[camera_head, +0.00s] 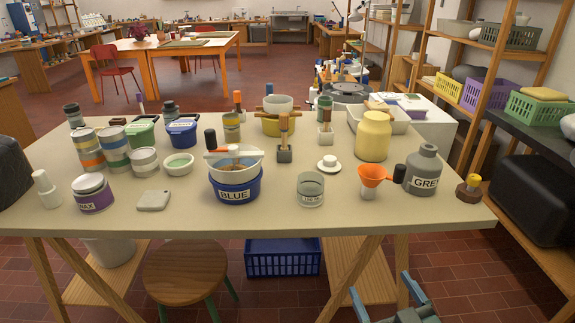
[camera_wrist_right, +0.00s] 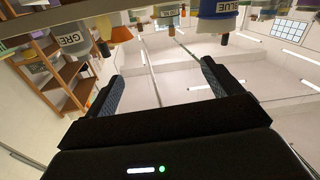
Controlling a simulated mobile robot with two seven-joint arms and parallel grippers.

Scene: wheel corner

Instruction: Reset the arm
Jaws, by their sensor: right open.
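My right gripper (camera_head: 382,292) shows at the bottom edge of the head view, in front of and below the table's front edge. Its two blue-tipped fingers are spread apart. In the right wrist view the same gripper (camera_wrist_right: 160,80) has its dark fingers wide apart with nothing between them. That view is upside down, with the table edge and its containers along the top. My left gripper is in neither view.
The work table (camera_head: 270,222) carries a blue bucket (camera_head: 236,190), a grey bottle (camera_head: 423,170), an orange funnel (camera_head: 372,175) and a yellow jar (camera_head: 373,137). A stool (camera_head: 185,272) and a blue crate (camera_head: 283,262) stand below. Shelves (camera_head: 495,80) stand right. Floor (camera_head: 475,280) beside the gripper is clear.

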